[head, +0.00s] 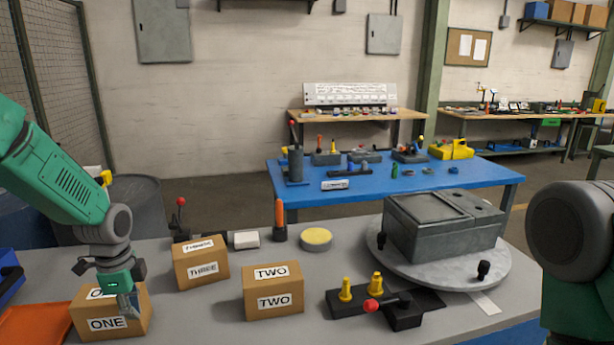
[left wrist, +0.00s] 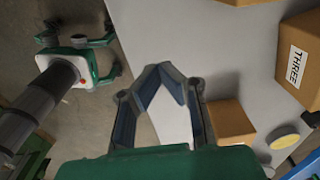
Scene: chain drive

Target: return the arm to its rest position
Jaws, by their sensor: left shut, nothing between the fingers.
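My left arm (head: 62,175) comes in from the left in the head view, its wrist bent so the gripper hangs down. My left gripper (head: 130,305) is shut and empty. It shows in front of or above the right part of the cardboard box labelled ONE (head: 88,322); I cannot tell the gap. In the left wrist view the left gripper's fingers (left wrist: 162,75) meet at their tips with nothing between them. Part of my right arm (head: 575,250) stands at the right edge of the head view; its gripper is out of the picture.
On the grey table (head: 220,318) stand box TWO (head: 272,290), another labelled box (head: 200,262), an orange-handled tool (head: 280,222), a yellow-topped disc (head: 316,238), a black fixture with yellow pegs (head: 345,292) and a round turntable (head: 390,268) bearing a grey housing (head: 440,228). An orange tray (head: 35,325) lies at left.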

